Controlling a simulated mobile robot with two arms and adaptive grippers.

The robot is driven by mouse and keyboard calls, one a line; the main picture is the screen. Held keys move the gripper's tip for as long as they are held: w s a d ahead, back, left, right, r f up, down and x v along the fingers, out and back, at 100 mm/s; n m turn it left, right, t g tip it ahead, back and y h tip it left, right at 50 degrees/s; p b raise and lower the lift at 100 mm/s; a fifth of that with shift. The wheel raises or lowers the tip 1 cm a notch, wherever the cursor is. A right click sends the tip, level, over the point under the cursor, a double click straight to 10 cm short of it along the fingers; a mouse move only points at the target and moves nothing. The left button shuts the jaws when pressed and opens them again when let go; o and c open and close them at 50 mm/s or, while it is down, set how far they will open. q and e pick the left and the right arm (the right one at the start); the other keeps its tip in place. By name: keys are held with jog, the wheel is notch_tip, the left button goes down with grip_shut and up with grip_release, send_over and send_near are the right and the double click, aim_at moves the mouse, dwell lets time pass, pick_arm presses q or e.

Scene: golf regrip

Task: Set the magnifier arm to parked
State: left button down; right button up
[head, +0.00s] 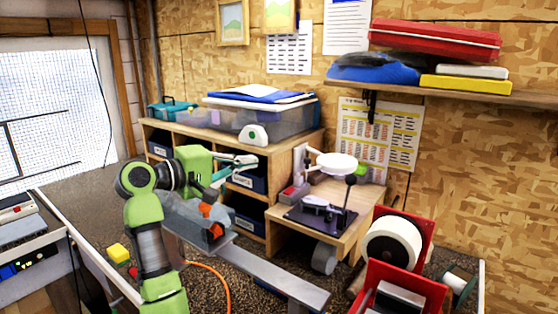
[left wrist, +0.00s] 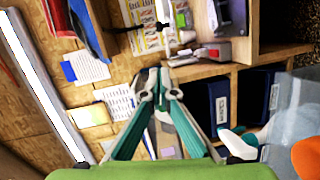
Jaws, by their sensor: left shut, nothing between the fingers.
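The magnifier arm shows as a round white head (head: 338,163) on a pale upright post at the left of a small wooden stand. It reaches out to the right over a dark base plate with a black-knobbed lever. A red and grey base (head: 293,192) is at the foot of the post; it also shows in the left wrist view (left wrist: 208,52). My left gripper (head: 256,161) is shut and empty, left of the post and apart from it, in front of the shelf unit. In the left wrist view its closed fingertips (left wrist: 160,74) point toward the post.
A wooden shelf unit (head: 290,140) with dark bins stands behind my left gripper, with a clear plastic box (head: 235,117) on top. A red-sided holder with a white roll (head: 393,246) stands front right. A grey bar (head: 270,276) crosses below the stand.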

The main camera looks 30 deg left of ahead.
pick_arm(q)
jog(key=d+p+x, duration=0.1)
jog(key=p+x, duration=0.2)
jog(key=x, duration=0.3)
jog(key=s+d+p+x, duration=0.1)
jog(key=p+x, duration=0.1)
jog(key=x, duration=0.4)
jog(key=shift+w+d+f+p, duration=0.2)
jog(key=shift+w+d+p, duration=0.1)
jog(key=shift+d+p, duration=0.15)
jog(key=shift+w+d, duration=0.1)
jog(key=shift+w, duration=0.05)
